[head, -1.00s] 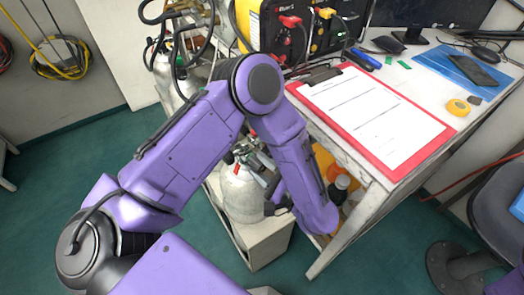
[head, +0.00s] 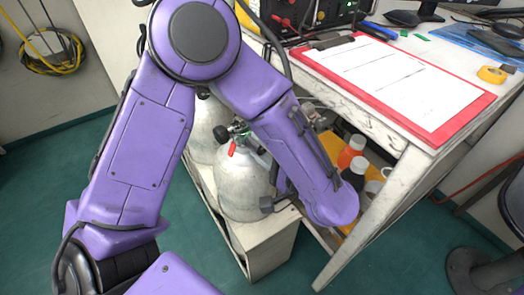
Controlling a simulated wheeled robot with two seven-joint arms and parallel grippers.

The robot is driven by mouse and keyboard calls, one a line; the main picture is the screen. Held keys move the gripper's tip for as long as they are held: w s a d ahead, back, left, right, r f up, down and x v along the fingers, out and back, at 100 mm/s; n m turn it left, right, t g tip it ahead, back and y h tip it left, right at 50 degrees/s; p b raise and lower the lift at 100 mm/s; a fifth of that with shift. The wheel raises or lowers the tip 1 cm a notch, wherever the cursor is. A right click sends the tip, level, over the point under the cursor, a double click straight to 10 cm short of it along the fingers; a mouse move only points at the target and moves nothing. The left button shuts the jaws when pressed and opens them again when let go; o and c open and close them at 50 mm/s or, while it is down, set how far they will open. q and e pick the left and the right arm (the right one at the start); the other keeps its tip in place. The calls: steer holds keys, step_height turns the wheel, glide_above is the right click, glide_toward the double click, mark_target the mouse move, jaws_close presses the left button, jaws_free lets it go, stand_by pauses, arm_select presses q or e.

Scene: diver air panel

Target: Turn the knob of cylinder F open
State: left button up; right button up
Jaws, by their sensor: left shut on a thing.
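A pale grey cylinder (head: 243,186) stands upright on the low stand, left of my left forearm. Its top carries a valve (head: 240,133) with black, green and metal parts and a red piece. I cannot read a letter on it, so I cannot tell whether it is cylinder F. My left gripper (head: 262,158) is at the valve on the cylinder's right side, mostly hidden behind my forearm. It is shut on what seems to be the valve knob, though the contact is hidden. My right gripper is out of view.
A second grey cylinder (head: 205,132) stands behind, partly covered by my arm. The white desk (head: 405,148) with a red clipboard (head: 452,130) is close on the right. Bottles (head: 352,152) sit on the shelf below. Green floor (head: 60,185) is clear at left.

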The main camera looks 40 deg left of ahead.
arm_select(q)
steer(key=o, duration=1.1)
steer(key=shift+c, duration=0.2)
steer(key=v, duration=1)
steer(key=shift+d, duration=0.3)
steer(key=shift+r, duration=0.15)
